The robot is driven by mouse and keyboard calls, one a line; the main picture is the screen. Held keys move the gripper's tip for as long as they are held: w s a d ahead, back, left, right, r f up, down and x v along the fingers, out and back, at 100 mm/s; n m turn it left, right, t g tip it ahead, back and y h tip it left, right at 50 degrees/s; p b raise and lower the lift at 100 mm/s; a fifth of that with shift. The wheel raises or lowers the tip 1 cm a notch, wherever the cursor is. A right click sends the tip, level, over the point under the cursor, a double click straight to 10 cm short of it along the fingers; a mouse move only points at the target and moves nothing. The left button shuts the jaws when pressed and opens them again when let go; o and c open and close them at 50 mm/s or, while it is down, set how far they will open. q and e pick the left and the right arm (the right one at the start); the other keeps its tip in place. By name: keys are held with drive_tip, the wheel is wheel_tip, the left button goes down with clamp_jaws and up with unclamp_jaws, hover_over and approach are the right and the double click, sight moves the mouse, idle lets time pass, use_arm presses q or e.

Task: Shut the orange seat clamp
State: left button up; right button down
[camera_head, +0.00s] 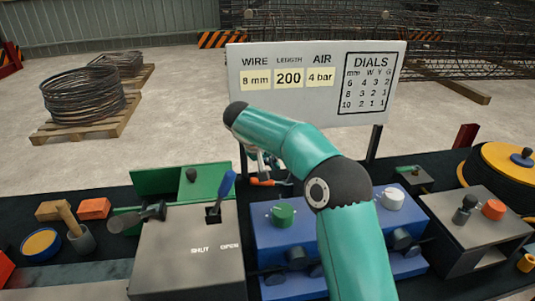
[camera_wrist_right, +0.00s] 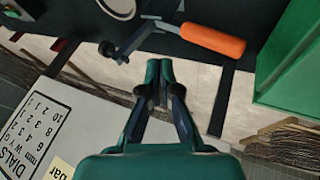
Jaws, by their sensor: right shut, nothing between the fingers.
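The orange seat clamp shows in the right wrist view as an orange handle (camera_wrist_right: 210,40) on a metal lever, lying at a slant above the fingertips in the picture. In the head view only a small orange part (camera_head: 265,182) shows, beyond the blue boxes and partly behind my right arm. I cannot tell whether the clamp is open or shut. My right gripper (camera_wrist_right: 159,68) is shut and empty, its tips apart from the handle. In the head view the right gripper (camera_head: 262,168) is mostly hidden by my own arm. My left gripper is not in view.
A white sign board (camera_head: 310,105) stands behind the clamp. A grey box (camera_head: 190,265) marked SHUT and OPEN has a blue lever (camera_head: 222,190). Blue boxes (camera_head: 285,245) with dials stand in front. A green box (camera_wrist_right: 295,70) lies right of the handle in the wrist view.

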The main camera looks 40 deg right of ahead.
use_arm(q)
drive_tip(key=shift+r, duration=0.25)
use_arm(e)
drive_tip(key=s+d, duration=0.1)
drive_tip(key=s+d+f, duration=0.1)
drive_tip(key=d, duration=0.1)
drive_tip(key=shift+d, duration=0.15)
